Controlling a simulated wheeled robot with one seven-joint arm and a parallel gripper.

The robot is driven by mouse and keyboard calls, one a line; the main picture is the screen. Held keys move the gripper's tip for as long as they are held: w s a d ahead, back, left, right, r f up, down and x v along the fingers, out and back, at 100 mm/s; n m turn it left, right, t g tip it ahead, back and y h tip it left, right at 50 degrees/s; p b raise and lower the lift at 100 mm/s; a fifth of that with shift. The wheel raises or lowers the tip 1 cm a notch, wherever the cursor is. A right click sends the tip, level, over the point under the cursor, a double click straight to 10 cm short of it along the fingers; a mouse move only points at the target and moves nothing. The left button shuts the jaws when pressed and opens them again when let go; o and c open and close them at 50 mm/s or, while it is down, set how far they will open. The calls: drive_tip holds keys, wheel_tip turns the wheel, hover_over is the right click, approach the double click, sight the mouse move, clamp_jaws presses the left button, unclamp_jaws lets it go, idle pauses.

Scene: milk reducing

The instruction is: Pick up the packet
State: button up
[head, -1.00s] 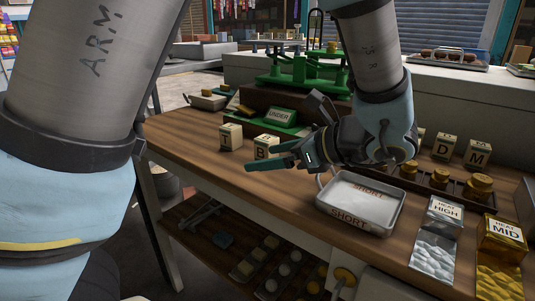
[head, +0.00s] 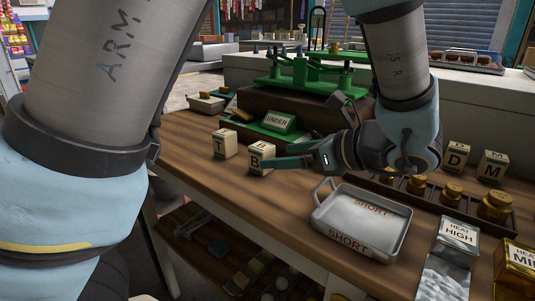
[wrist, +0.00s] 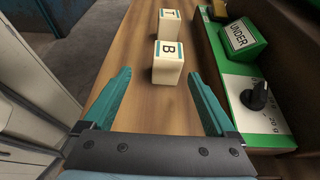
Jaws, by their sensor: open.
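Two small cream carton-like packets stand upright on the wooden table. One is marked B (head: 262,160), and the other, marked T (head: 224,144), stands behind it to the left. My gripper (head: 283,156) is open and empty, low over the table just right of the B packet in the head view. In the wrist view, the B packet (wrist: 168,68) is ahead, slightly right of centre between the two teal fingers, just beyond the tips. The T packet (wrist: 169,22) stands straight behind it. Neither packet is held.
A green UNDER sign (head: 279,122) and a green-based device with a black knob (wrist: 258,97) flank the right of the wrist view. A metal tray marked SHORT (head: 345,240) lies near the front edge. D (head: 456,157) and M packets stand far right. Bare table lies between the fingers.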

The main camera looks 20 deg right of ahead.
sight(252, 156)
drive_tip(key=shift+w+d, duration=0.15)
drive_tip(key=shift+d, duration=0.1)
drive_tip(key=shift+w, duration=0.2)
drive_tip(key=p+x, duration=0.1)
drive_tip(key=x, duration=0.9)
drive_tip(key=shift+w+f, duration=0.1)
drive_tip(key=shift+w, duration=0.15)
drive_tip(key=shift+c, duration=0.3)
clamp_jaws()
